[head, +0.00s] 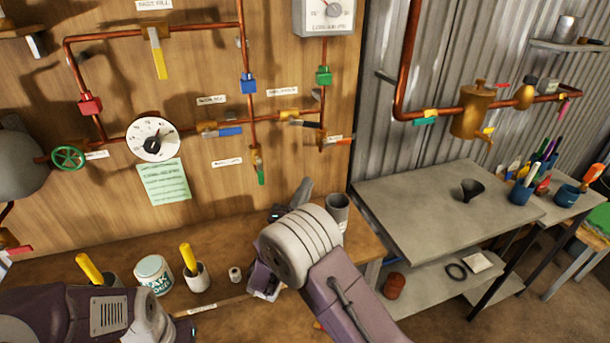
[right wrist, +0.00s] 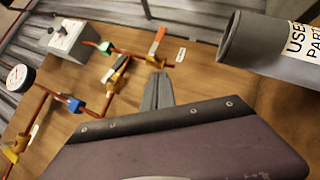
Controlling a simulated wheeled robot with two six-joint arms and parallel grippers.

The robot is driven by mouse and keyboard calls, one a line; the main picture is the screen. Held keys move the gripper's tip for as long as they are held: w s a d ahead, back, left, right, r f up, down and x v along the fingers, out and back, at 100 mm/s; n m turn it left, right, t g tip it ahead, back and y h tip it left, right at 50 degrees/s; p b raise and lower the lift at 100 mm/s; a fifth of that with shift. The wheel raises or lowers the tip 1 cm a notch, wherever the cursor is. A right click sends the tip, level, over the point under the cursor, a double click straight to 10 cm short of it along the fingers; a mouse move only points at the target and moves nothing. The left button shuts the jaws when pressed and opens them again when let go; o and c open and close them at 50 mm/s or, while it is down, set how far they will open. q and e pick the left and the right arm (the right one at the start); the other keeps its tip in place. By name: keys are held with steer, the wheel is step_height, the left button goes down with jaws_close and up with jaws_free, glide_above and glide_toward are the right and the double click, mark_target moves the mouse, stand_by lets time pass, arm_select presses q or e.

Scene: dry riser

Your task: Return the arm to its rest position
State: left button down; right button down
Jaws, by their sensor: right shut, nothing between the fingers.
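My right arm (head: 345,300) reaches up from the bottom of the head view, over the front of the workbench. Its gripper (head: 298,198) points toward the wooden panel and is partly hidden behind my grey wrist. In the right wrist view the fingers (right wrist: 158,92) are together and empty, with the pipe panel beyond them. A grey cup (head: 337,208) stands just right of the gripper in the head view. A grey cylinder labelled "USED PARTS" (right wrist: 262,45) is close by at the upper right of the wrist view. My left arm shows at the lower left; its gripper is out of frame.
The wooden panel (head: 200,65) carries copper pipes, coloured valves and a round gauge (head: 153,139). A white tub (head: 153,274) and yellow-handled tools in cups stand on the workbench. A grey table (head: 430,205) with a black funnel (head: 472,190) is at right, its middle mostly clear.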

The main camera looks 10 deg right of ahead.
steer(key=shift+s+f, duration=0.35)
steer(key=shift+s, duration=0.05)
